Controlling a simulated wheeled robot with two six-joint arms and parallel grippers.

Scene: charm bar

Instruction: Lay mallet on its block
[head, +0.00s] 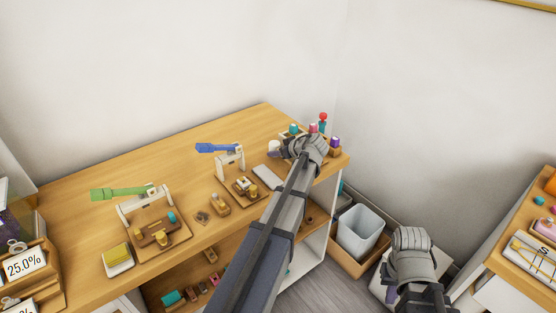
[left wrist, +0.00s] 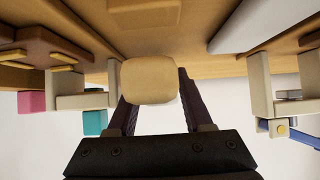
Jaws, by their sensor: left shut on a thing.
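My left gripper (head: 288,150) is over the far right part of the wooden bench, seen from behind. In the left wrist view its two dark fingers (left wrist: 152,105) are shut on a pale, rounded wooden piece, likely the mallet's head (left wrist: 148,80). A cream bit of it (head: 274,146) shows beside the gripper in the head view. A brown wooden block (left wrist: 145,12) lies beyond the mallet in the left wrist view; I cannot tell if it is the mallet's block or if they touch. My right gripper (head: 410,240) hangs right of the bench; its fingers are hidden.
A green-handled press (head: 130,192) and a blue-handled press (head: 218,149) stand on the bench (head: 90,235). Coloured stamps (head: 334,147) stand close by my left gripper at the bench's right end. A white bin (head: 360,231) is beside the bench.

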